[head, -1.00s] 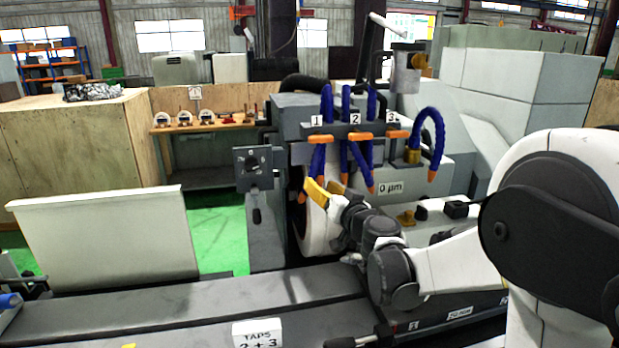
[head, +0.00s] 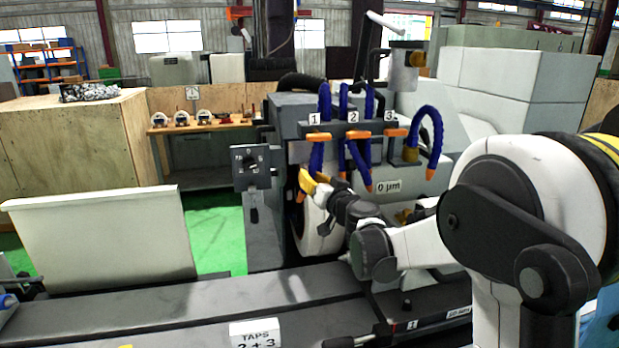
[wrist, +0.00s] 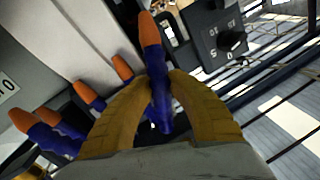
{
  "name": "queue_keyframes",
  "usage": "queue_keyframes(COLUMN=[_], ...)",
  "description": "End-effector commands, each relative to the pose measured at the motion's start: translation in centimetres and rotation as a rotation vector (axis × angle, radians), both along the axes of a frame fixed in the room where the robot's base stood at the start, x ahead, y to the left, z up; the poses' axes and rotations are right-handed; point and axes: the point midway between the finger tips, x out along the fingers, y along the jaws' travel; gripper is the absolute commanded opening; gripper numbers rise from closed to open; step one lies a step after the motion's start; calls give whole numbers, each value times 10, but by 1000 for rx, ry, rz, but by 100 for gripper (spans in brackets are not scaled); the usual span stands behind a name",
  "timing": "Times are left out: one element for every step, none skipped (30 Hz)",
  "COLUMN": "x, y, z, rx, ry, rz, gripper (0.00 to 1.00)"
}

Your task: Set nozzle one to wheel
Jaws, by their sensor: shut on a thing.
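Nozzle one is a blue segmented hose (head: 316,157) with an orange tip, hanging below the label 1. In the wrist view its orange tip (wrist: 150,42) and blue body stand between my yellow fingers. My gripper (head: 310,184) is shut on this hose near its lower end, just in front of the grinding wheel. The wheel (head: 312,232) is a pale disc below my gripper, partly covered by my wrist. In the head view the nozzle tip sits at the wheel's upper left edge; whether it touches the wheel I cannot tell.
More orange-tipped hoses (wrist: 88,95) lie left of my fingers in the wrist view. A dark knob panel (head: 252,167) stands left of the wheel. A "TAPS 2 + 3" block (head: 256,334) is in front.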

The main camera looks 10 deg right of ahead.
Motion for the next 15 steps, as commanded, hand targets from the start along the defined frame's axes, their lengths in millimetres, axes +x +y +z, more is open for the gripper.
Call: queue_keyframes(x=[0,0,0,0,0,0,0,0,0,0,0,0,0,0,0], y=[-4,-8,-14,-19,-22,-27,-30,-32,-34,-34,-34,-34,-34,-34,-34], z=[-1,-1,-2,-3,-3,-4,-4,-4,-4,-5,-5,-5,-5,-5,-5], rx=[-35,-70,-126,-170,-211,-259,-290,-313,-332,-338,-339,-338,-338,-338,-337], ry=[0,0,0,0,-1,0,0,0,0,0,0,0,0,0,0], rz=[-1,0,-1,-2,-1,0,0,0,0,0,1,0,0,0,0], gripper=[0,0,0,0,0,0,0,0,0,0,0,0,0,0,0])
